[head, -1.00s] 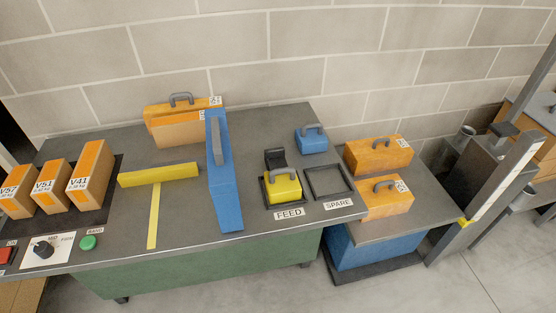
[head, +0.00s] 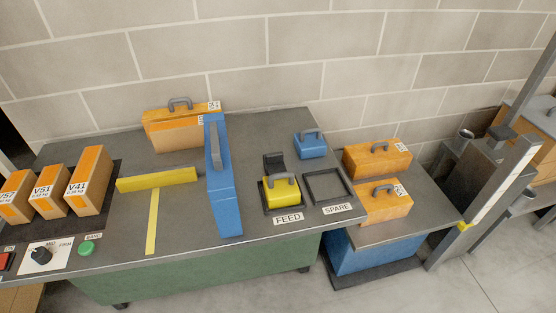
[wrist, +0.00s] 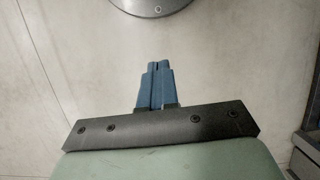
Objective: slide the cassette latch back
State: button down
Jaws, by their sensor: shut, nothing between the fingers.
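A yellow cassette (head: 281,191) with a grey handle sits in the dark frame marked FEED on the bench. A black upright piece (head: 273,160) stands right behind it; I cannot tell whether this is the latch. A smaller blue cassette (head: 311,148) with a grey handle stands farther back, outside the frames. My gripper (wrist: 156,66) shows only in the wrist view, with its blue fingers together and nothing between them. It is over pale floor, with no cassette near it in that view. My gripper is not seen in the head view.
An empty frame (head: 327,187) marked SPARE lies right of FEED. A tall blue panel (head: 224,190) and a yellow bar (head: 157,179) stand to the left. Orange boxes (head: 377,160) sit on the lower right shelf. A grey post (head: 504,178) rises at the right.

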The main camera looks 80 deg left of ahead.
jog(key=w+a+r+t, duration=0.2)
jog(key=w+a+r, duration=0.3)
jog(key=w+r, duration=0.35)
jog(key=w+a+r+t, duration=0.3)
jog(key=w+a+r, duration=0.35)
jog(key=w, duration=0.35)
jog(key=a+r+t+y, duration=0.1)
jog(key=a+r, duration=0.4)
jog(key=a, duration=0.7)
jog(key=a+r+t+y, duration=0.15)
jog(key=a+r, duration=0.45)
jog(key=a, duration=0.7)
jog(key=s+a+r+y, duration=0.2)
jog(key=s+a+r, duration=0.45)
jog(key=a, duration=0.65)
jog(key=s+a+r+y, duration=0.2)
jog(key=s+a+r, duration=0.2)
jog(key=s+a, duration=0.7)
jog(key=s+a+r+g+y, duration=0.1)
jog(key=s+a+r, duration=0.3)
jog(key=s, duration=0.5)
jog(key=s+a+r+g+y, duration=0.1)
jog(key=s+a+r, duration=0.3)
jog(key=s+a, duration=0.3)
jog(key=s+a+r+g+y, duration=0.1)
jog(key=s+a+r, duration=0.2)
jog(key=s, duration=0.9)
jog(key=shift+a+r, duration=0.4)
jog(key=shift+a, duration=0.75)
